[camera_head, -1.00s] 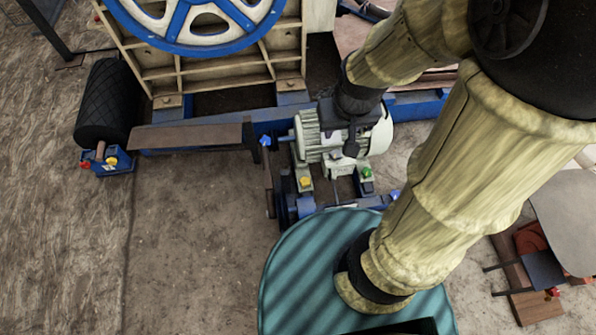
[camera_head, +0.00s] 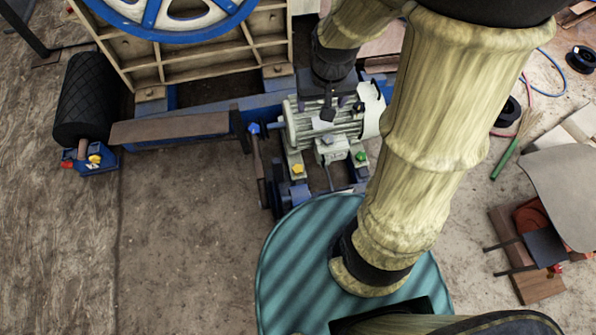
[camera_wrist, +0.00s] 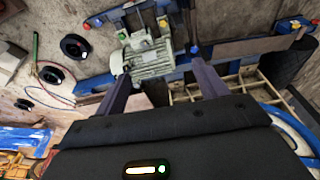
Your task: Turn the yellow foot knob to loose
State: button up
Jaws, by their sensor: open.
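The grey finned motor (camera_head: 322,120) sits on the blue frame. A yellow knob (camera_head: 298,169) is at its near left foot and a green knob (camera_head: 360,156) at its near right foot. In the wrist view the yellow knob (camera_wrist: 164,25) and green knob (camera_wrist: 122,35) show beyond the motor (camera_wrist: 150,58). A blue knob (camera_head: 254,128) sits left of the motor. My gripper (camera_wrist: 162,72) is open and empty, its two fingers apart over the motor's far side, with the foot knobs beyond the fingertips. The yellow knob's setting is too small to read.
A black roller (camera_head: 85,100) has red and yellow knobs on its blue bearing block. A large blue flywheel (camera_head: 170,30) stands behind. A teal round drum top (camera_head: 290,270) is in front. Bare floor (camera_head: 190,230) lies left. Cables and a green-handled tool (camera_head: 505,158) lie right.

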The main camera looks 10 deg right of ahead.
jog(key=w+f+m+b, duration=0.1)
jog(key=w+f+b, duration=0.4)
jog(key=f+b, duration=0.45)
jog(key=w+f+m+g+b, duration=0.1)
jog(key=w+f+b, duration=0.45)
jog(key=f, duration=0.65)
jog(key=w+f+b, duration=0.5)
jog(key=f+b, duration=0.3)
jog(key=f, duration=0.2)
jog(key=m+g+b, duration=0.1)
jog(key=m+b, duration=0.2)
jog(key=b, duration=1.7)
send_over(298, 168)
notch_tip(298, 168, down, 33)
jog(key=shift+f, duration=0.2)
jog(key=shift+s, duration=0.1)
notch_tip(298, 168, down, 18)
jog(key=b, duration=0.9)
jog(key=shift+r+b, duration=0.25)
jog(key=shift+b, duration=0.05)
jog(key=c, duration=1)
